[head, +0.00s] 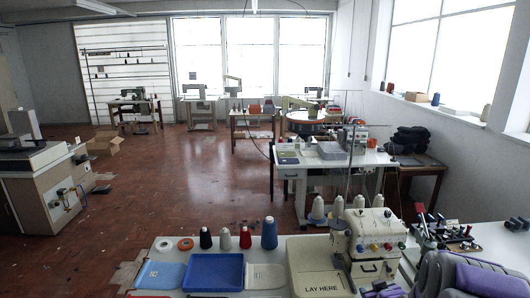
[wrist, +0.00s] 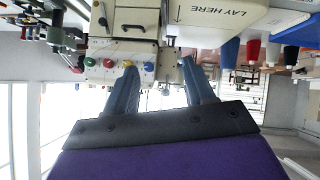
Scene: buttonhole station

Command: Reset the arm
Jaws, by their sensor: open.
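My gripper (wrist: 158,66) shows in the wrist view with two blue-grey fingers spread apart and nothing between them. That view is upside down. Beyond the fingertips is the cream machine (wrist: 120,62) with a row of coloured buttons; I cannot tell the distance. In the head view, the same machine (head: 372,238) stands on the near table. My purple and grey arm fills the lower right corner, in front of the machine's right side. A pad marked LAY HERE (head: 322,283) lies left of the machine.
The near table also holds a blue tray (head: 215,272), a light-blue piece (head: 160,275) and several thread cones (head: 269,233). A rack of small parts (head: 445,233) stands right of the machine. Another sewing table (head: 335,160) is behind. Open brown floor (head: 200,190) lies to the left.

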